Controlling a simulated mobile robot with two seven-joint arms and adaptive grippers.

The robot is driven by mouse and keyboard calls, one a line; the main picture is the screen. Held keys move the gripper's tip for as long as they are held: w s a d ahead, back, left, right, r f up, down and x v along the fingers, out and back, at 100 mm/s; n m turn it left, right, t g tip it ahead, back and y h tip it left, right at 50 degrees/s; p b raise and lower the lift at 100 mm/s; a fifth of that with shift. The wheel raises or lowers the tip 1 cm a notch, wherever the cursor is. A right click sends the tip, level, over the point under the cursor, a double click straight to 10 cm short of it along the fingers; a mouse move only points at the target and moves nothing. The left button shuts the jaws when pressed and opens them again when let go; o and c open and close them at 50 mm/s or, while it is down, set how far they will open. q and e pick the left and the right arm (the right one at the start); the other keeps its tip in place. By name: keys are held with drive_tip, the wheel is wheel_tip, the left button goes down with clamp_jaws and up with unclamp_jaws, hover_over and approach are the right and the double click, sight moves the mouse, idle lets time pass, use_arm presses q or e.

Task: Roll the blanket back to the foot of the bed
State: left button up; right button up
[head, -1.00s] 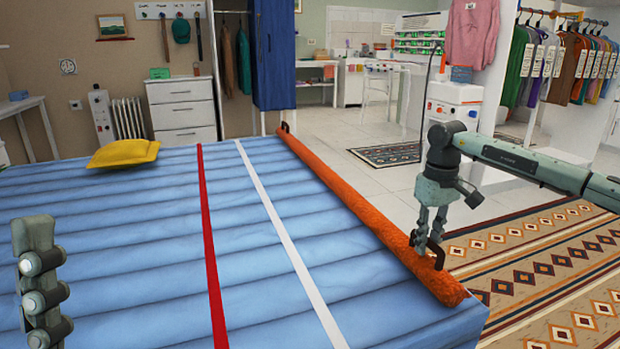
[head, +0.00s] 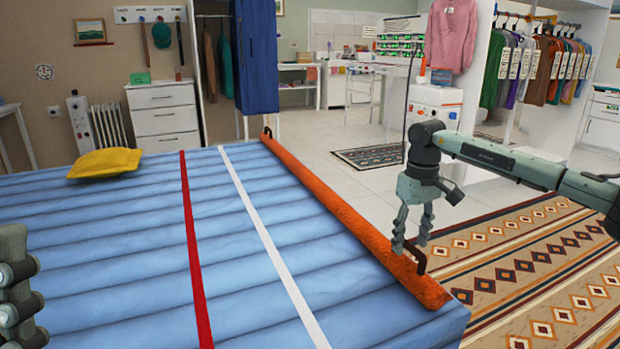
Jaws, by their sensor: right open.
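The orange blanket (head: 350,219) is rolled into a long tube along the right edge of the blue bed (head: 110,240). It has a dark handle at each end, the near handle (head: 416,256) and the far handle (head: 267,131). A red stripe (head: 192,245) and a white stripe (head: 262,235) cross the bed to its left. My right gripper (head: 411,246) is open, with its fingers pointing down at the near handle; I cannot tell whether they touch it. My left arm shows at the left edge; its fingertips are not in view.
A yellow pillow (head: 105,163) lies at the bed's far left. A patterned rug (head: 530,262) covers the floor to the right.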

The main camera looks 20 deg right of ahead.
wheel_tip(320, 180, up, 6)
drive_tip(key=p, duration=0.4)
drive_tip(key=shift+p, duration=0.3)
